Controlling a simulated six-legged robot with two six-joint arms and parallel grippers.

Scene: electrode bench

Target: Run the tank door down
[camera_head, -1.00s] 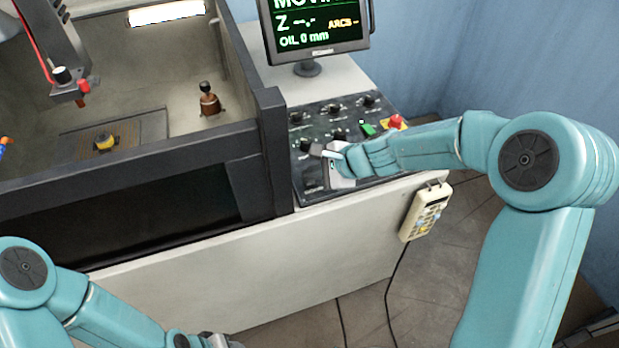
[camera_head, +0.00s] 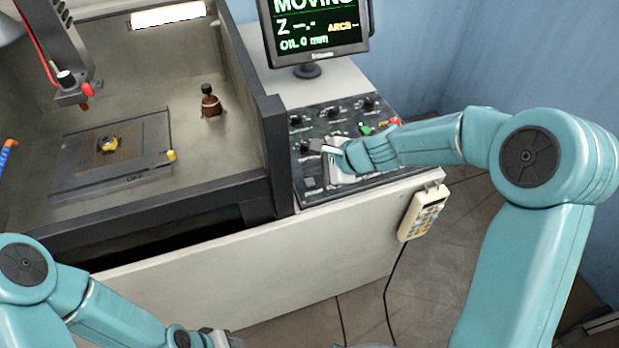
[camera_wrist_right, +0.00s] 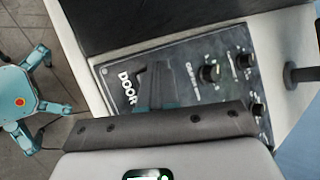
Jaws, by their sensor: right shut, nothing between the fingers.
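The tank door (camera_head: 150,208) is a dark panel with a thick top rail along the front of the tank. It stands part-way lowered, and the tank floor shows over it. My right gripper (camera_head: 320,148) is shut and empty at the control panel (camera_head: 311,199), by its left side. In the right wrist view my right gripper (camera_wrist_right: 160,98) reaches over the panel beside the white label "DOOR" (camera_wrist_right: 127,88). The door control itself is mostly hidden behind the fingers, so contact cannot be told. My left gripper (camera_head: 222,340) shows only partly at the bottom edge.
The monitor (camera_head: 313,28) reads "MOVING", "Z --.-" and "OIL 0 mm". A beige hand pendant (camera_head: 425,212) hangs on the cabinet front.

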